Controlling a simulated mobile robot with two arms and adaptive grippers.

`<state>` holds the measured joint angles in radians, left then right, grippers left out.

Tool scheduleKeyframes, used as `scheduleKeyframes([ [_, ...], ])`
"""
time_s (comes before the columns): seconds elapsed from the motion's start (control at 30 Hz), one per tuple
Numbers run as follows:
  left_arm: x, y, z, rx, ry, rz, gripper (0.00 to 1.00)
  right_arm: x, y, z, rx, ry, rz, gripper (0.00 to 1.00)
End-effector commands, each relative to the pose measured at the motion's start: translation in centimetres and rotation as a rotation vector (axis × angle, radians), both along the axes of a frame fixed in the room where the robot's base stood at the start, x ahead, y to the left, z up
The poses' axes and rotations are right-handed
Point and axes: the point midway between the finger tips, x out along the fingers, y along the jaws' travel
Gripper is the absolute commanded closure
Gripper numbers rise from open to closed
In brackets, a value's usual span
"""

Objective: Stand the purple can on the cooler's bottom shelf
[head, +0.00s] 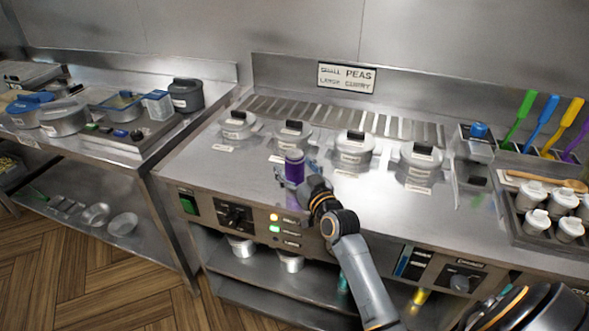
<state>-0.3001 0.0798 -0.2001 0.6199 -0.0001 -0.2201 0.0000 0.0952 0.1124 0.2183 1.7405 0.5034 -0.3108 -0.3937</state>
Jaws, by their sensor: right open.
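The purple can (294,165) stands upright on the steel range top, near its front edge. It has a pale lid and a purple body. My right gripper (299,178) reaches in from the front right and is open right at the can. Its fingers are small and partly hidden, so I cannot tell whether they touch the can. My left gripper is not in view. I see no cooler that I can clearly make out.
Several lidded pots (353,148) stand in a row behind the can. A control panel (240,215) runs along the range front, above a lower shelf (275,285) with pots. At right are white jars (537,222) and coloured utensils (520,118). Another counter (140,150) stands left.

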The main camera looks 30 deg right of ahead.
Motion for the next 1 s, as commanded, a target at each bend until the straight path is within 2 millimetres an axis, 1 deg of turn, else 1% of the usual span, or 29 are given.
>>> scheduleKeyframes([
  [0.23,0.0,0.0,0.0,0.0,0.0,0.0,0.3,0.2,0.0,0.0,0.0,0.0,0.0,0.24],
  [0.27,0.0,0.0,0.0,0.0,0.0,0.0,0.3,0.2,0.0,0.0,0.0,0.0,0.0,0.3],
  [0.3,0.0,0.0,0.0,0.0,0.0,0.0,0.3,0.1,0.0,0.0,0.0,0.0,0.0,0.38],
  [0.37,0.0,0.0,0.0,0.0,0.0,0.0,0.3,0.1,0.0,0.0,0.0,0.0,0.0,0.51],
  [0.4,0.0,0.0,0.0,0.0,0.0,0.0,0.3,0.1,0.0,0.0,0.0,0.0,0.0,0.59],
  [0.47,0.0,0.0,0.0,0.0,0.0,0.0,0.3,0.1,0.0,0.0,0.0,0.0,0.0,0.71],
  [0.5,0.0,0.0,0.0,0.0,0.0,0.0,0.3,0.1,0.0,0.0,0.0,0.0,0.0,0.79],
  [0.57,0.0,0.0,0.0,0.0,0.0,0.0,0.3,0.1,0.0,0.0,0.0,0.0,0.0,0.91],
  [0.6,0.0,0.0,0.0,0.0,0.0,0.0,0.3,0.1,0.0,0.1,0.0,-0.002,0.0,1.0],
  [0.87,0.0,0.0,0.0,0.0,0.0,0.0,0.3,0.1,0.0,0.3,0.0,-0.003,0.0,1.0],
  [1.0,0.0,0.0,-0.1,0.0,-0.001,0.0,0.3,0.2,0.0,1.2,0.001,-0.006,0.001,1.0],
])
